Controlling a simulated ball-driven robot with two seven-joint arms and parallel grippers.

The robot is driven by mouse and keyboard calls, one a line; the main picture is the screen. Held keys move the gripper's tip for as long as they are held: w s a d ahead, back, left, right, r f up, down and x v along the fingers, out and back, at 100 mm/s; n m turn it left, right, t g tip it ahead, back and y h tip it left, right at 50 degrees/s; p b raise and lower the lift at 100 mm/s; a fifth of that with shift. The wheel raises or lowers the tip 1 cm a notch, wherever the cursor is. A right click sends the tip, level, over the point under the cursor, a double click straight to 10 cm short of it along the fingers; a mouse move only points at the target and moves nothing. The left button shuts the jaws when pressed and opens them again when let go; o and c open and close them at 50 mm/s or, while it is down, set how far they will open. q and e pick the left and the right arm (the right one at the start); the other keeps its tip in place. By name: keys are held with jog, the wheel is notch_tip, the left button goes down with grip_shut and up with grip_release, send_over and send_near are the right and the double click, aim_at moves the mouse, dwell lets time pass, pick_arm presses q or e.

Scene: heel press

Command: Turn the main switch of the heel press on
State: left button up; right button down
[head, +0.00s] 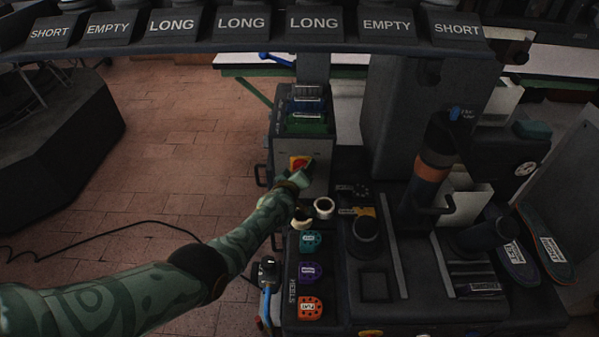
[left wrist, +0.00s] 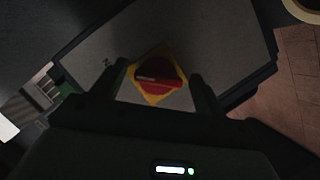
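The main switch (head: 298,162) is a red rotary knob on a yellow plate, on the front of a grey cabinet (head: 318,183) left of the heel press (head: 395,250). In the left wrist view the red knob (left wrist: 159,77) lies between and beyond my left gripper's fingers, its pale-marked bar lying roughly across the picture. My left gripper (head: 305,172) is right in front of the switch. In the left wrist view its two fingers (left wrist: 160,85) stand apart on either side of the knob; contact is not visible. My right gripper is in neither view.
A bar of labelled blocks (head: 240,25) spans the top of the head view. Teal, purple and orange heels (head: 311,271) lie on the press bench below the switch. Insoles (head: 540,245) stand at the right. The brick floor (head: 165,150) at left is mostly open, with a black cable.

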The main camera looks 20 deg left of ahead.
pick_arm(q)
jog(key=shift+r, duration=0.1)
jog(key=p+v, duration=1.1)
jog(key=v, duration=0.5)
jog(key=shift+s, duration=0.15)
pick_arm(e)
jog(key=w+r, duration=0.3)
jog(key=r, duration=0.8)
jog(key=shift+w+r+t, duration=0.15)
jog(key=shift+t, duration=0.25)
